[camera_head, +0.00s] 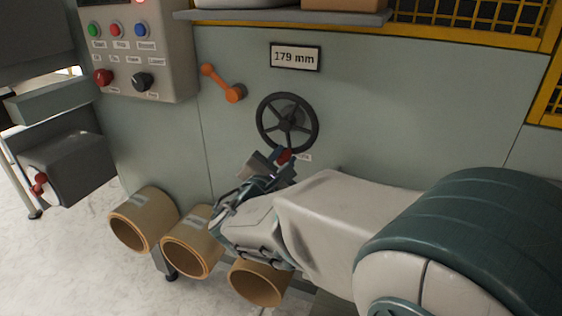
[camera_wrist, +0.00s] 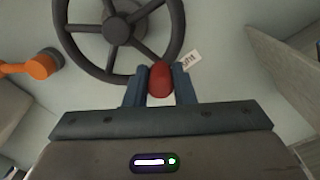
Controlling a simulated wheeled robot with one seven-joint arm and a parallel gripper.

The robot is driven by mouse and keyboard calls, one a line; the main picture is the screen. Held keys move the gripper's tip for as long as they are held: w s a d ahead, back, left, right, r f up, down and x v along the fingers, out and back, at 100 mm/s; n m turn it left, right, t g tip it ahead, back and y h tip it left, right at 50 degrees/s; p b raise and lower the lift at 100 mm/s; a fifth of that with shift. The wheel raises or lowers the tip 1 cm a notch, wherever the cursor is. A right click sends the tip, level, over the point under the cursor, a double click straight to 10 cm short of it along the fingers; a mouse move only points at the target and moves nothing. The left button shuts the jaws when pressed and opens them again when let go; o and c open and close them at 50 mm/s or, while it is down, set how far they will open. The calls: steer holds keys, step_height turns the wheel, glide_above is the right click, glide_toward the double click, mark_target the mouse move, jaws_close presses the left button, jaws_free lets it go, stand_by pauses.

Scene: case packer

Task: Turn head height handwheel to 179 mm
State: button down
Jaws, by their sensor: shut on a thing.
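The head height handwheel (camera_head: 289,118) is a dark spoked wheel on the grey-green panel. It also fills the top of the wrist view (camera_wrist: 118,32). Its red knob (camera_wrist: 159,78) sits at the bottom of the rim, between the two fingers of my gripper (camera_wrist: 160,84). In the head view my gripper (camera_head: 276,163) reaches the knob from below, and the knob (camera_head: 284,156) shows partly. My gripper is shut on the red knob. The display (camera_head: 295,57) above the wheel reads 179 mm. A small white tag beside the knob is only partly readable.
An orange lever (camera_head: 223,83) is mounted left of the wheel. A control box (camera_head: 140,50) with coloured buttons and knobs is at upper left. Several cardboard tubes (camera_head: 144,219) stick out below the panel, close to my gripper. A shelf edge (camera_head: 290,17) runs above the display.

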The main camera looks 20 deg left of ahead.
steer(key=shift+f, duration=0.1)
steer(key=c, duration=1.2)
jaws_free()
steer(key=shift+c, duration=0.2)
steer(key=shift+s, duration=0.1)
steer(key=s, duration=1.3)
steer(key=shift+s+a, duration=0.35)
steer(key=shift+a, duration=0.05)
steer(key=shift+f, duration=0.1)
